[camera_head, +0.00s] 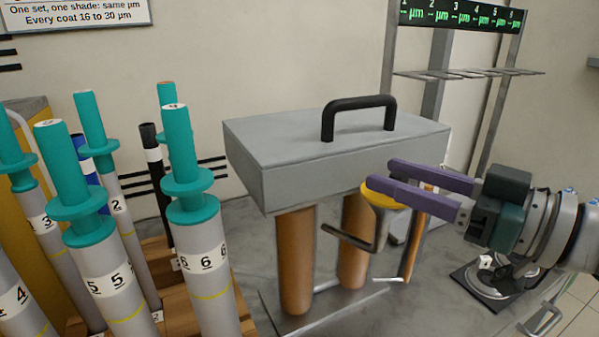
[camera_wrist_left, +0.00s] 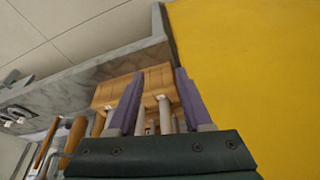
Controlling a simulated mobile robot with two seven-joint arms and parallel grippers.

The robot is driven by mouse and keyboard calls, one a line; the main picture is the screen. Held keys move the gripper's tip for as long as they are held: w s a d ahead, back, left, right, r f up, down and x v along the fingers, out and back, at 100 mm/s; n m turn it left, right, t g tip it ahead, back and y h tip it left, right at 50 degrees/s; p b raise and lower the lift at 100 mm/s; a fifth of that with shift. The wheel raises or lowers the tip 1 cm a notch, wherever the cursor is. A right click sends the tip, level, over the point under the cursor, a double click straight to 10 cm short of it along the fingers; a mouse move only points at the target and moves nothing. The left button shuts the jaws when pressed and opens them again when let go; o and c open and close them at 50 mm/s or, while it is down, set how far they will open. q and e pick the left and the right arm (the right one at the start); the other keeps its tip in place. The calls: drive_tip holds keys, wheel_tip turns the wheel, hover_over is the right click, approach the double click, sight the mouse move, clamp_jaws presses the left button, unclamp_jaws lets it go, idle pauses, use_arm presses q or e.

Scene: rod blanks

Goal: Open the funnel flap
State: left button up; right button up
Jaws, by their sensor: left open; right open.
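My right gripper (camera_head: 381,174) comes in from the right with its two purple fingers apart. Its fingertips show over a small grey funnel-like piece with a yellow top (camera_head: 383,200), in front of the grey block. I cannot tell whether they touch it. A dark bar (camera_head: 345,238) runs left from the lower part of this piece. I cannot make out a separate flap or its position. My left gripper (camera_wrist_left: 158,84) shows only in the left wrist view, with its purple fingers apart and nothing held between them.
A grey block with a black handle (camera_head: 360,104) stands on brown cylinders (camera_head: 295,265). Several grey rods with teal tops (camera_head: 188,180) crowd the left in a wooden rack. The rack (camera_wrist_left: 150,82) also shows in the left wrist view, beside a yellow surface (camera_wrist_left: 250,70). A display stand rises behind.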

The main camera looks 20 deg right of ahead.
drive_tip(key=shift+w+a, duration=0.1)
drive_tip(key=shift+w, duration=0.15)
clamp_jaws()
idle(0.3)
idle(0.9)
